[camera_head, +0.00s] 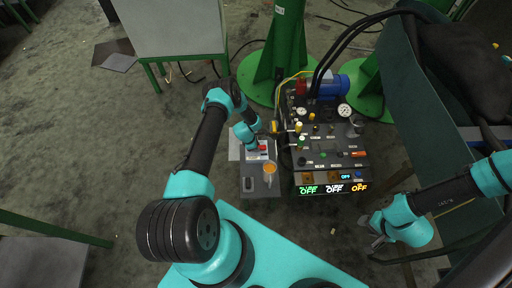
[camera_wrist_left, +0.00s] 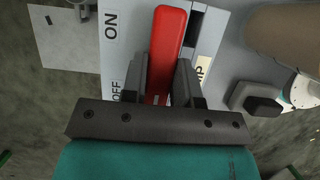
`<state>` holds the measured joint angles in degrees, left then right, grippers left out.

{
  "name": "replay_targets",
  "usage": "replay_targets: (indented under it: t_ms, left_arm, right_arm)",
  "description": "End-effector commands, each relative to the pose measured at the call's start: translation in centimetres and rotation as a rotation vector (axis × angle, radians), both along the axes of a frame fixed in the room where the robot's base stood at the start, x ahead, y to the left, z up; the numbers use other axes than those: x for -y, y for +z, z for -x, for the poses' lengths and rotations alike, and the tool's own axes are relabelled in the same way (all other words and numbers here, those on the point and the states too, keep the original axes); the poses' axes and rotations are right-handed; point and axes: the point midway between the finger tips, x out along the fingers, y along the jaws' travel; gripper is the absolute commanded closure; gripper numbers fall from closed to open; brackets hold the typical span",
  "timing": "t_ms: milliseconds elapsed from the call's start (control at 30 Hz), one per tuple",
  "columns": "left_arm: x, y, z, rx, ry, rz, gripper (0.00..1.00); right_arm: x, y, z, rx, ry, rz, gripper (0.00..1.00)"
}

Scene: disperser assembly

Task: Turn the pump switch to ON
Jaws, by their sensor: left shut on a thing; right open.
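The pump switch is a red lever (camera_wrist_left: 168,40) on a light grey panel (camera_wrist_left: 210,35) in the left wrist view. The panel reads ON at upper left and OFF lower down, partly hidden by my gripper. Part of another label shows to the right. My left gripper (camera_wrist_left: 163,72) is shut on the red lever, one finger on each side. In the head view the red switch (camera_head: 263,149) is small at the end of my left arm, partly covered. My right gripper (camera_head: 374,230) is open and empty at the lower right, away from the switch.
A black control panel (camera_head: 325,160) with gauges, knobs and displays reading OFF stands right of the switch box. Green steel posts (camera_head: 284,45) rise behind. A dark green bench (camera_head: 425,110) is at the right.

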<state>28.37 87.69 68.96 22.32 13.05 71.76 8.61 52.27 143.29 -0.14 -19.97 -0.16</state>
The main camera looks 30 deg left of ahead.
Motion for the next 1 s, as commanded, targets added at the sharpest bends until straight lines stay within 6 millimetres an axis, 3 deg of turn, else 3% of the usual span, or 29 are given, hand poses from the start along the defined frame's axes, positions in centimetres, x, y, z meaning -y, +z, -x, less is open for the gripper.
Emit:
replay_targets:
  t_ms: [467,1000]
  left_arm:
    - [0.0,-0.08,-0.02,0.0,-0.066,-0.001,0.96]
    - [-0.02,-0.13,-0.14,0.001,-0.47,-0.002,0.96]
  right_arm:
    - [0.0,0.0,0.0,0.0,0.0,0.0,0.57]
    - [0.0,0.0,0.0,0.0,0.0,0.0,0.57]
